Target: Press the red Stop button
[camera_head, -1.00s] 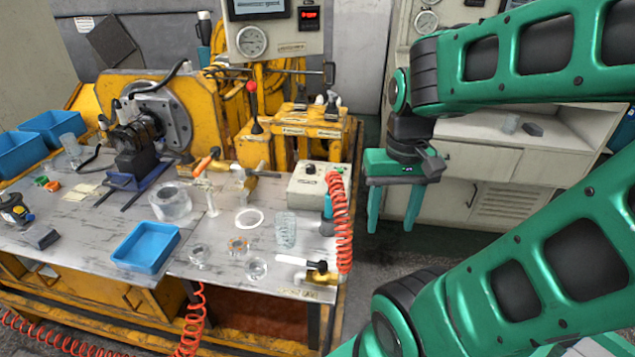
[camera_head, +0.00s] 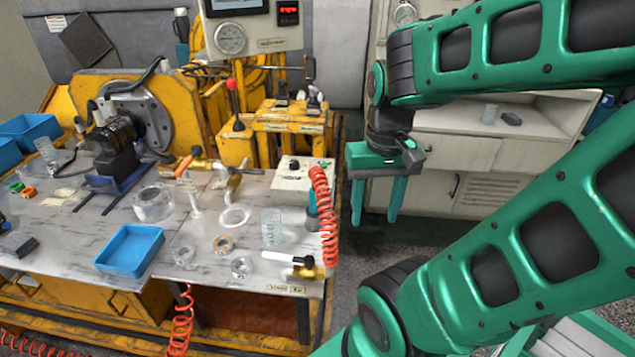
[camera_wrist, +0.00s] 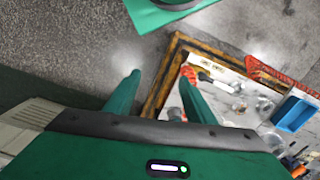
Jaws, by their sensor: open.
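I cannot make out a red Stop button for certain in either view. A pale control box (camera_head: 292,182) stands at the bench's back right corner; it has a dark knob (camera_head: 294,164) on top and a small green spot near its right edge, partly behind a red coiled hose. My gripper (camera_head: 376,220) is open and empty, fingers pointing down, in the air to the right of the box and apart from it. In the wrist view, the gripper fingers (camera_wrist: 160,80) spread above the floor and the bench's edge.
The red coiled hose (camera_head: 325,220) hangs between box and gripper. The metal bench (camera_head: 200,232) holds a blue tray (camera_head: 131,250) and clear parts. A red-knobbed lever (camera_head: 232,90) rises behind. A gauge panel (camera_head: 255,30) hangs above; a cabinet (camera_head: 470,150) stands at right.

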